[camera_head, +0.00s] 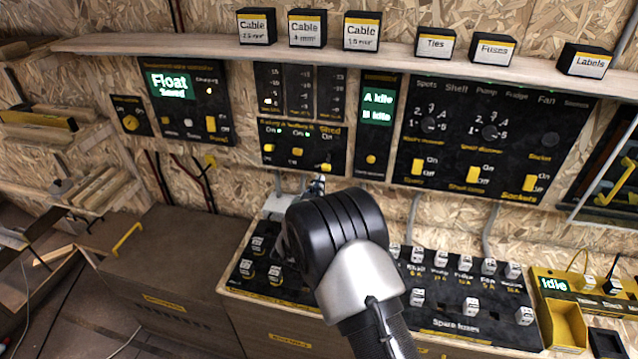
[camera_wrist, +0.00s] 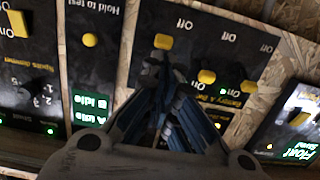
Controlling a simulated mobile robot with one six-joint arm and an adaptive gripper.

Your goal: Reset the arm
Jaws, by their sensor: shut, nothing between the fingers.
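My gripper (camera_wrist: 165,78) is shut and empty, its blue-grey fingers together in the wrist view. In the head view its tip (camera_head: 318,186) shows just below the dark switch panel (camera_head: 310,167), with my arm's black and silver links in front of the rest. The nearest yellow switch (camera_head: 327,167) is the right one of three on that panel; it also shows in the wrist view (camera_wrist: 163,42), just beyond the fingertips. Whether the tips touch it I cannot tell. It sits lower than the other two switches.
A right wall panel (camera_head: 490,135) carries knobs and switches. A shelf (camera_head: 400,58) with labelled boxes runs above. A display (camera_head: 170,86) reads Float.

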